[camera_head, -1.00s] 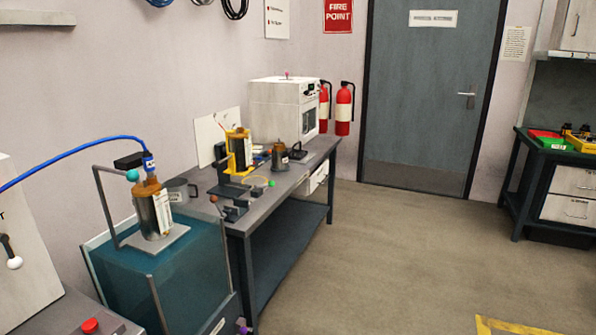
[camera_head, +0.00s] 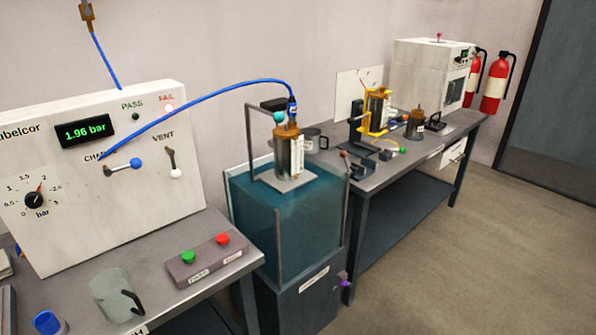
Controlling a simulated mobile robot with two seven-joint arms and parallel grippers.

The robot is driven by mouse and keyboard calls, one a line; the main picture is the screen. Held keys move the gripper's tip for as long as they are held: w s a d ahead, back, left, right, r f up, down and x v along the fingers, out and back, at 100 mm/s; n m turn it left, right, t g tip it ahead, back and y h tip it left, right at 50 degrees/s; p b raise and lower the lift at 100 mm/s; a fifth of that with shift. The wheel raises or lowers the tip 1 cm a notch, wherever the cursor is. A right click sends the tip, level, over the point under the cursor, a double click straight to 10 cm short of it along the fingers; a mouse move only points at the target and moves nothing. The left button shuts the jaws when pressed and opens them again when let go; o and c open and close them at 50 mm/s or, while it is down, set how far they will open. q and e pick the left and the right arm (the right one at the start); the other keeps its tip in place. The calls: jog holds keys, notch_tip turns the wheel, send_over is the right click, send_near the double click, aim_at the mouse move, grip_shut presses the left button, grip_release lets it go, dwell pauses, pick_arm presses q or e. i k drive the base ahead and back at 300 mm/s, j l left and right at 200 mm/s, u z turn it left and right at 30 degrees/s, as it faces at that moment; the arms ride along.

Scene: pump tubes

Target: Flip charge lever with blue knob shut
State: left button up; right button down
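The charge lever with the blue knob (camera_head: 136,162) is on the white panel (camera_head: 60,215) at the left. It lies nearly horizontal, its knob to the right of its pivot, under the partly covered CHARGE label. The vent lever with the white knob (camera_head: 176,173) hangs downward to its right. The panel display (camera_head: 85,131) reads 1.96 bar, and a light under FAIL (camera_head: 169,108) glows. A blue hose runs in front of the panel to the metal cylinder (camera_head: 289,155) over the water tank. Neither of my grippers shows in the view.
A button box (camera_head: 207,260) with green and red buttons sits on the bench before the panel. A glass jug (camera_head: 115,295) and a blue-topped item (camera_head: 48,322) stand nearby. The water tank (camera_head: 300,225) is right of the bench. Floor at the right is open.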

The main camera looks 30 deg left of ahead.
aim_at(135, 163)
jog(key=j+u, duration=0.1)
jog(key=u, duration=0.35)
jog(key=i+u, duration=0.1)
jog(key=u, duration=0.75)
jog(key=i+u, duration=0.1)
jog(key=u, duration=0.35)
jog(key=j, duration=0.05)
